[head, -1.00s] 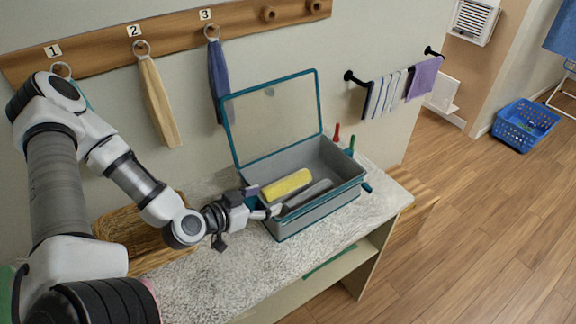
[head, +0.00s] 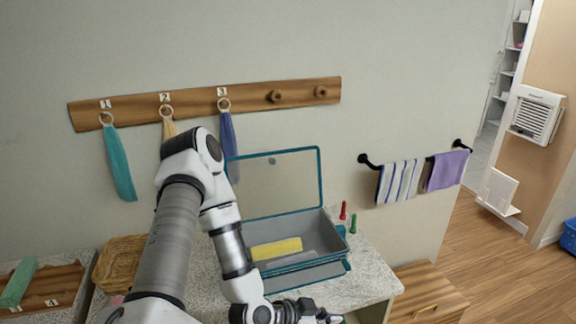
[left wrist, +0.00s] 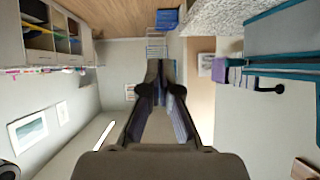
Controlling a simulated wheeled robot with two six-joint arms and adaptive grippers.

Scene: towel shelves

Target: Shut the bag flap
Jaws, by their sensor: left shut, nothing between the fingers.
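The grey bag (head: 275,258) with teal edging stands on the speckled countertop. Its clear flap (head: 278,183) with a teal rim stands upright at the back, so the bag is open. A yellow item (head: 276,249) and a grey item lie inside. My left gripper (head: 328,319) is low in front of the bag, cut by the bottom edge of the head view and apart from the flap. In the left wrist view its fingers (left wrist: 160,70) are together with nothing held. The bag's teal-edged side (left wrist: 285,65) shows at the right there. My right gripper is not in view.
A red peg (head: 343,210) and a green peg (head: 353,223) stand right of the bag. A wall rack (head: 250,97) with hanging towels is above. A wicker basket (head: 120,264) is at left. A towel bar (head: 415,160) is on the right wall.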

